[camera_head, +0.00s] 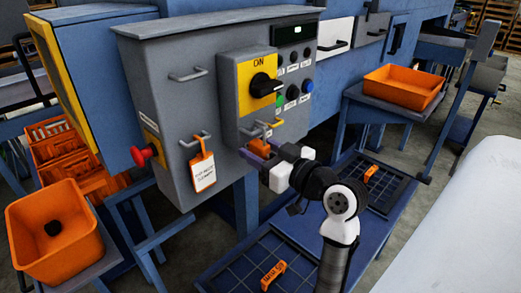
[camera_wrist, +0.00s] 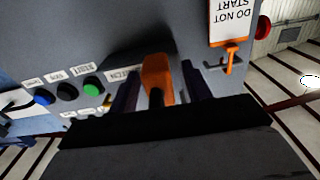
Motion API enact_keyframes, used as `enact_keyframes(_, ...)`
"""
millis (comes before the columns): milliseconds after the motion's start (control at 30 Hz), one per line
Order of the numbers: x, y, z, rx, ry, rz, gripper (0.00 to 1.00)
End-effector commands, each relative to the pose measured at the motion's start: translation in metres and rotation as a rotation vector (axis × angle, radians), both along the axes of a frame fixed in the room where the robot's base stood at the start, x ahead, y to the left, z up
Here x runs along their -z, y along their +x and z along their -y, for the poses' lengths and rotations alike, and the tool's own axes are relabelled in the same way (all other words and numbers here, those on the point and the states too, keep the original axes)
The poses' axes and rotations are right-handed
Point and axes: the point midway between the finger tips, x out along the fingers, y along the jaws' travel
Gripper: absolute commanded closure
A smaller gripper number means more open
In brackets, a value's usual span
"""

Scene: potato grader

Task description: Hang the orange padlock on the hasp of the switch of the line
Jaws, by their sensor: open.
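The orange padlock (camera_head: 258,147) is at the lower front of the switch box, just below the small yellow hasp (camera_head: 275,123). The switch is a black rotary knob (camera_head: 265,85) on a yellow plate marked ON; its handle points right. My gripper (camera_head: 264,154) is open at the padlock, its purple fingers on either side. In the wrist view the padlock (camera_wrist: 157,72) stands between the two fingers of my gripper (camera_wrist: 160,92), with dark gaps beside it. I cannot tell whether the shackle passes through the hasp; my gripper hides part of it.
An orange-clipped DO NOT START tag (camera_head: 203,172) hangs from a cabinet handle left of the switch box. A red emergency button (camera_head: 143,155) sticks out at the left. Orange bins stand at left (camera_head: 60,262) and right (camera_head: 400,78). Orange pieces lie on the blue grated trays below.

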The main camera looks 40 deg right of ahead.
Motion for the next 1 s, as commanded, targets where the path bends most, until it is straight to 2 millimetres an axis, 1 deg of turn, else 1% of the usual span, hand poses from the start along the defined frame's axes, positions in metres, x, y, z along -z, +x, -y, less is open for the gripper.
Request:
enact_keyframes(167, 0.001, -0.003, 0.001, 0.001, 0.001, -0.001, 0.51)
enact_keyframes(267, 0.002, -0.012, 0.002, 0.003, 0.000, 0.000, 0.51)
enact_keyframes(367, 0.004, -0.030, 0.003, 0.004, 0.000, 0.001, 0.51)
enact_keyframes(600, 0.004, -0.086, 0.007, 0.004, -0.002, 0.001, 0.51)
enact_keyframes(700, 0.003, -0.106, 0.009, 0.003, -0.002, 0.001, 0.51)
enact_keyframes(833, 0.002, -0.125, 0.010, 0.002, 0.000, 0.001, 0.51)
enact_keyframes(1000, 0.000, -0.137, 0.011, 0.000, -0.001, 0.000, 0.51)
